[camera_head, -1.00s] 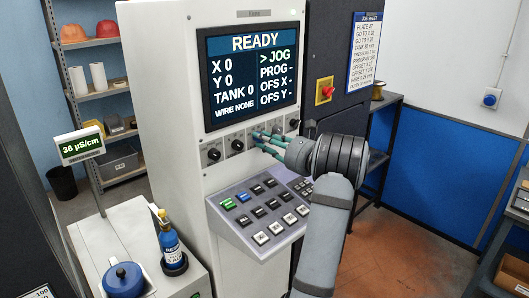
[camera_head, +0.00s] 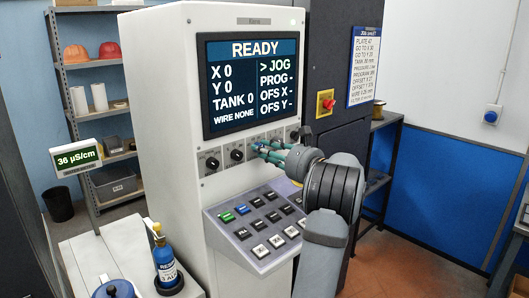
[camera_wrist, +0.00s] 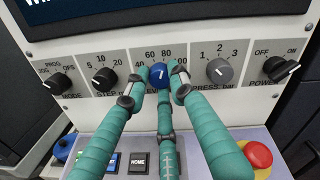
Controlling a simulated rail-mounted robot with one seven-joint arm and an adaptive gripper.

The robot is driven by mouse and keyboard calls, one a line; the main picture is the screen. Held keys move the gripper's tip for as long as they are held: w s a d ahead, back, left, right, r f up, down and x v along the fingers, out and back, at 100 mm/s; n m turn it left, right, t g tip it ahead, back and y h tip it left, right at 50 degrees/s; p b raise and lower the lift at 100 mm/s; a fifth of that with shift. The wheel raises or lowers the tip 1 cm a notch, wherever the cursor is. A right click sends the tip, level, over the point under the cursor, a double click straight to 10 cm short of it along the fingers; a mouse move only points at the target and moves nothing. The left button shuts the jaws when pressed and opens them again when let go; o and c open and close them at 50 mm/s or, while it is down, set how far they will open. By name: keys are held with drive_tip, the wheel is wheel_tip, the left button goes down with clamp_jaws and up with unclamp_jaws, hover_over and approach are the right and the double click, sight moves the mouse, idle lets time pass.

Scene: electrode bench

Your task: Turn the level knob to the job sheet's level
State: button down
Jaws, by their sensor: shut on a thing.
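The level knob is the blue knob (camera_wrist: 160,73) at the middle of the knob row in the wrist view, under a scale reading 40, 60, 80 and more. Its white mark points roughly upward; the exact value is unclear. My gripper (camera_wrist: 157,82) has teal fingers closed around it, two at the sides and one below, hiding its label. In the head view my gripper (camera_head: 262,149) is at the knob row and covers the knob. The job sheet (camera_head: 364,72) hangs on the dark cabinet; its level line is too small to read surely. The screen (camera_head: 250,90) shows READY and TANK 0.
The step knob (camera_wrist: 103,80) is left of my fingers and the grey pressure knob (camera_wrist: 219,71) is right. The power knob (camera_wrist: 283,70) is farther right. A red emergency button (camera_wrist: 258,155) and the keypad (camera_head: 258,220) lie below.

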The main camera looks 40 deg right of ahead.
drive_tip(key=shift+f, duration=0.1)
drive_tip(key=c, duration=1.5)
unclamp_jaws()
drive_tip(key=shift+o, duration=0.2)
drive_tip(key=s+d, duration=0.1)
drive_tip(key=s, duration=1.1)
drive_tip(key=shift+r, duration=0.25)
drive_tip(key=shift+w+d, duration=0.1)
